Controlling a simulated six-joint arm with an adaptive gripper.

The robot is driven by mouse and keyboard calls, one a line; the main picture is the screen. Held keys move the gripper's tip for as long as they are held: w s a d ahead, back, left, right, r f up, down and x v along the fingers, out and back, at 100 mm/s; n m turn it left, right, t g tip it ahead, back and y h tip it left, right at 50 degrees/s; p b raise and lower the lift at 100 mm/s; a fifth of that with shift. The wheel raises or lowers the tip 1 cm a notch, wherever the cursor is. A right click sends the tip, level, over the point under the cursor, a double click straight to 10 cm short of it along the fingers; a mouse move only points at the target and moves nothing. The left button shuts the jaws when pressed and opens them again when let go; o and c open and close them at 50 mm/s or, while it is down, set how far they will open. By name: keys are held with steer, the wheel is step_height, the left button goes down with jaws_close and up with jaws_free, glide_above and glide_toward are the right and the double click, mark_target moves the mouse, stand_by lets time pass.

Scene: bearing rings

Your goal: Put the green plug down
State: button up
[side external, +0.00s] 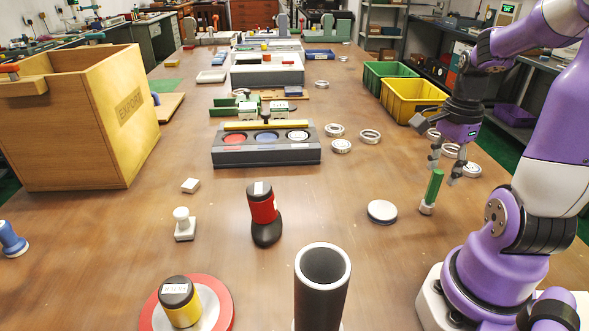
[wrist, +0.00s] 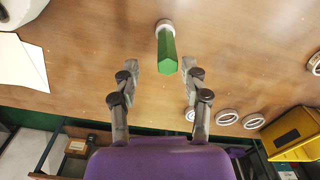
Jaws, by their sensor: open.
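The green plug (side external: 433,189) has a green faceted handle and a pale round base. It stands on the wooden table, leaning slightly in the side view, with its base on the tabletop. In the wrist view the green plug (wrist: 166,50) shows with its handle end toward me, near the gap between the fingertips. My gripper (side external: 443,174) is open above the table at the plug's upper end. In the wrist view, my gripper (wrist: 160,68) has a clear gap on both sides of the handle. I cannot tell how far the fingertips reach down beside it.
A white-topped disc (side external: 382,211) lies left of the plug. Metal rings (side external: 370,136) lie behind, some near my gripper. A yellow bin (side external: 411,98) and green bin (side external: 386,76) stand farther back. A dark upright tube (side external: 322,282) stands in front. The table between disc and red-black stamp (side external: 263,207) is clear.

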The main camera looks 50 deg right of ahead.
step_height(320, 180, up, 4)
steer(key=shift+w+a+f, duration=0.1)
steer(key=shift+a+f, duration=0.05)
steer(key=shift+f, duration=0.05)
steer(key=w+a+r+n+t+h, duration=0.1)
steer(key=w+a+r+n+t, duration=0.1)
steer(key=w+a+n, duration=0.3)
steer(key=a+n, duration=0.2)
steer(key=n, duration=0.2)
steer(key=shift+a+r+n, duration=0.15)
steer(key=shift+n, duration=0.15)
steer(key=shift+o, duration=0.4)
steer(key=w+a+r+n+t, duration=0.1)
steer(key=w+a+n+t, duration=0.1)
steer(key=a+n, duration=0.9)
steer(key=shift+r+n+t+y, duration=0.35)
steer(key=shift+n+t, duration=0.35)
steer(key=shift+n, duration=0.3)
steer(key=shift+a+n, duration=0.35)
steer(key=shift+n, duration=0.15)
